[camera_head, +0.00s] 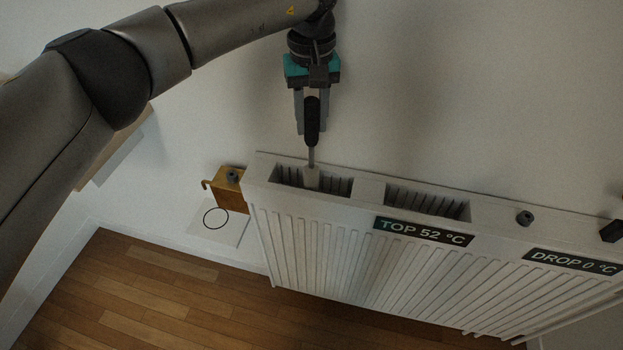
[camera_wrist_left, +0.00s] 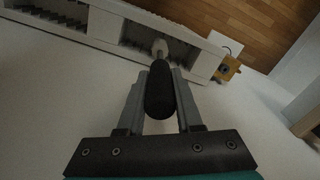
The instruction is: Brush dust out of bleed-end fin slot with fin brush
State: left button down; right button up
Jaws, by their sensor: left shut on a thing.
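My left gripper (camera_head: 312,128) is shut on the black handle of the fin brush (camera_head: 312,112), above the left end of the white radiator (camera_head: 330,245). The brush points downward, with a thin shaft and a pale head. Its head is at the left fin slot (camera_head: 338,187), the one nearer the brass bracket, and its lower end looks to be inside the opening. In the left wrist view the brush (camera_wrist_left: 159,92) lies between the two fingers, with its head over the slot (camera_wrist_left: 186,53). Dust cannot be made out in the slot. My right gripper is out of view.
A second fin slot (camera_head: 428,203) lies to the right. Labels read "TOP 52 °C" (camera_head: 423,231) and "DROP 0 °C" (camera_head: 573,261). A dark knob (camera_head: 525,217) stands on the top edge. A brass bracket (camera_head: 229,190) is at the left end, above a white plate with a black ring (camera_head: 216,218).

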aim_at(311, 100)
pick_arm(q)
jog(key=shift+r+p, duration=0.35)
jog(key=shift+r, duration=0.35)
notch_tip(311, 100, up, 4)
jog(key=p, duration=0.2)
jog(key=shift+p, duration=0.3)
jog(key=shift+r+p, duration=0.75)
jog(key=shift+r, duration=0.35)
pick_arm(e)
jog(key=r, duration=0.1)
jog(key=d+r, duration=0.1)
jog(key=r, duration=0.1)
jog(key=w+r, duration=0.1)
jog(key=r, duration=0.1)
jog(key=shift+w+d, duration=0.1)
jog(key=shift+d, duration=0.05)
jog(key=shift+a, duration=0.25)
